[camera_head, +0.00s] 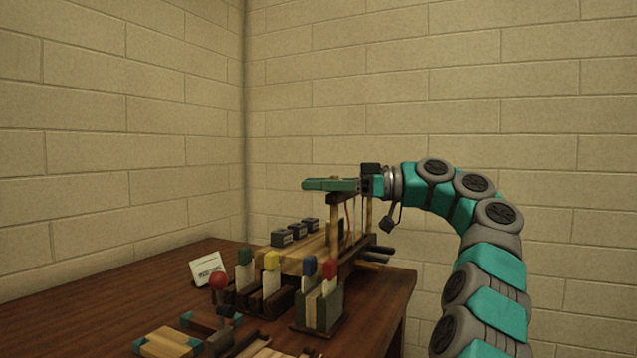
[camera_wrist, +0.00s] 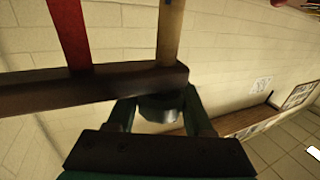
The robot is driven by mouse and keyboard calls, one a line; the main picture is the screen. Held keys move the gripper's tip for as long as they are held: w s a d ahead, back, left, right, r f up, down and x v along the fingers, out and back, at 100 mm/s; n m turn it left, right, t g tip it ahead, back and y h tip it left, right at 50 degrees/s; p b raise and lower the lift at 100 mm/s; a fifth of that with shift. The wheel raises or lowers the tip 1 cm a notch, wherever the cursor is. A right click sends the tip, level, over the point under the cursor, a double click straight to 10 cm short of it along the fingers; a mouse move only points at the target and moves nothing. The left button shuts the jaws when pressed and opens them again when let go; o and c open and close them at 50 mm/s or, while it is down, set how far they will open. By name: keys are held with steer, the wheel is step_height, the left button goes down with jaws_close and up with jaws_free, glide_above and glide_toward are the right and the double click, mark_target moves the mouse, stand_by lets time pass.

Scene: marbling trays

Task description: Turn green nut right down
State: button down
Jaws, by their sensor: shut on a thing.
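My gripper (camera_head: 332,185) reaches in from the right at the top of a wooden frame, its green fingers level and pointing left. In the wrist view my gripper (camera_wrist: 160,103) is shut on a dark, greyish-green round nut (camera_wrist: 160,112), one finger on each side. The nut sits against the end of a dark wooden beam (camera_wrist: 90,88). A red rod (camera_wrist: 70,35) and a pale wooden post (camera_wrist: 170,35) stand on the beam's other side. In the head view the fingers appear to hide the nut. Its thread is hidden.
The brown table (camera_head: 100,285) holds blocks with green, yellow, blue and red knobs, a red ball-topped piece (camera_head: 219,281) and a white card (camera_head: 207,270). Several dark blocks (camera_head: 296,232) stand left of the frame. Brick walls close the back and left.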

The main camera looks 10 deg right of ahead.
steer(key=shift+r, duration=0.15)
stand_by(0.4)
steer(key=shift+c, duration=1.4)
jaws_free()
steer(key=shift+f+v, duration=0.2)
steer(key=shift+v, duration=3.7)
steer(key=shift+r, duration=0.1)
